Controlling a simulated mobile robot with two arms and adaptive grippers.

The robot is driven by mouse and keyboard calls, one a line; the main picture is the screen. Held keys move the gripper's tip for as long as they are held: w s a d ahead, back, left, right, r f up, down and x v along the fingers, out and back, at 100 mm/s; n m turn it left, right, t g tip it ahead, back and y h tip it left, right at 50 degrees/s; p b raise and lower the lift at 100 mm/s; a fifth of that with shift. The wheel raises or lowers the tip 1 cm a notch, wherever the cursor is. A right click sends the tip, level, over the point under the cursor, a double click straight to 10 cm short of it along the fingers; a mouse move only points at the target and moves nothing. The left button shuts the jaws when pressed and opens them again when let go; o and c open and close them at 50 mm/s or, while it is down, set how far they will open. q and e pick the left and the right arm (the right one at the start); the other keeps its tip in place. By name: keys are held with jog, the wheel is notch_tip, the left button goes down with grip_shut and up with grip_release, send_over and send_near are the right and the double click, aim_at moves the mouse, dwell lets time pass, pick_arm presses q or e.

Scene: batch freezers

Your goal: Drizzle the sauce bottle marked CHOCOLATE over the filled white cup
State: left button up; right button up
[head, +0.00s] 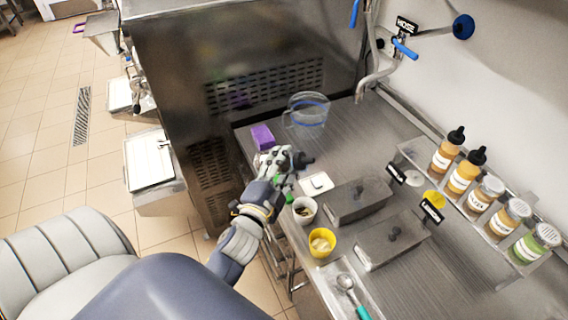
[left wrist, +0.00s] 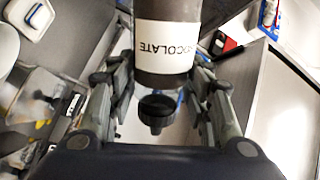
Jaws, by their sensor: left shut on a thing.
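My left gripper (head: 284,164) is shut on the sauce bottle, whose white label reads CHOCOLATE in the left wrist view (left wrist: 165,40). The bottle is dark brown with a black cap. In the head view it is mostly hidden by the gripper, and a dark end (head: 302,160) sticks out to the right. The white cup (head: 305,210) stands near the counter's front edge, with pale and dark contents. The gripper and bottle are beyond the cup in the picture, not over it. My right gripper is not in view.
A yellow cup (head: 322,243) with pale contents stands beside the white cup. Lidded grey bins (head: 357,200), a small white square item (head: 317,184), a purple block (head: 262,136) and a clear pitcher (head: 307,112) are near. A rack (head: 462,203) of sauce bottles and shakers runs along the wall.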

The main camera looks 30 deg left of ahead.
pick_arm(q)
jog(key=shift+r, duration=0.1)
jog(key=shift+r+n+p, duration=0.4)
jog(key=shift+n+p, duration=0.1)
jog(key=shift+p, duration=0.1)
jog(key=shift+r+n, duration=0.3)
jog(key=shift+n, duration=0.4)
jog(key=shift+r+n, duration=0.5)
jog(key=shift+n, duration=0.6)
jog(key=shift+r+n, duration=0.3)
jog(key=shift+n, duration=0.7)
jog(key=n, duration=0.3)
jog(key=r+n, duration=0.1)
jog(key=n, duration=0.2)
jog(key=shift+r, duration=0.2)
